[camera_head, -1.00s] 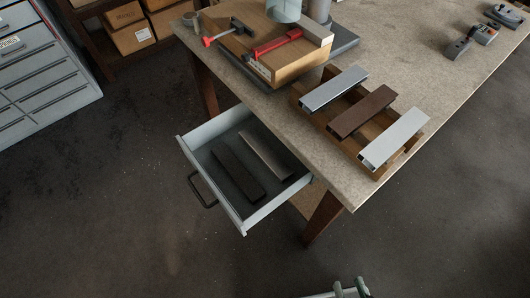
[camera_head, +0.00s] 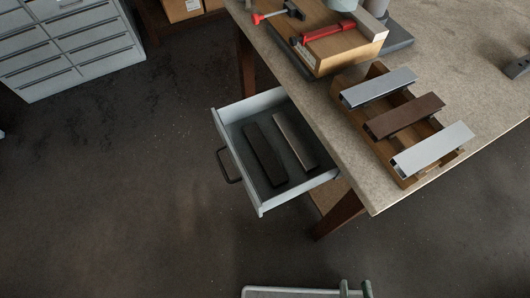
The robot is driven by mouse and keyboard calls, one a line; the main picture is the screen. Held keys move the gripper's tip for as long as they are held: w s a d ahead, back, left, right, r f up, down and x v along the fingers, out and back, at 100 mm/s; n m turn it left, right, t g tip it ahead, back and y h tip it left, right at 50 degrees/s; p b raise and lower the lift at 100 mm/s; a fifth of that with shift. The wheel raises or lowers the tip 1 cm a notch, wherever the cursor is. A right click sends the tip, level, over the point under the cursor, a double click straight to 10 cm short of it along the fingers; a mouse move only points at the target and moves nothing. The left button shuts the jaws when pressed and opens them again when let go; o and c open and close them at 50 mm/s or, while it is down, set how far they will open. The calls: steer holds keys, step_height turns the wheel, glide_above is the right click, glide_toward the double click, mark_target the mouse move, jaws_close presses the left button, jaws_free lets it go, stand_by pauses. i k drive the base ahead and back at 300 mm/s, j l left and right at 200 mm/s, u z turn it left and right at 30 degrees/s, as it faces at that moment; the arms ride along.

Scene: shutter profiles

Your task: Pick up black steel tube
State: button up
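A black tube (camera_head: 265,154), likely the black steel tube, lies flat in the open drawer (camera_head: 241,180) under the workbench. A second, lighter grey-brown bar (camera_head: 295,140) lies beside it on the right, roughly parallel, with a narrow gap between them. The black tube shows along its full length and nothing covers it. My gripper cannot be made out in this view.
On the workbench (camera_head: 480,80), a wooden rack (camera_head: 353,112) carries two silver profiles and one brown one. A wooden box with red-handled tools (camera_head: 325,31) stands behind it. A drawer cabinet (camera_head: 70,45) is at upper left. Floor left of the drawer is clear.

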mark_target(277, 177)
steer(key=k+j, duration=0.2)
steer(key=j, duration=0.2)
steer(key=k+j+z, duration=0.15)
steer(key=j, duration=0.2)
steer(key=k+j, duration=0.25)
steer(key=j, duration=0.15)
steer(key=z, duration=0.05)
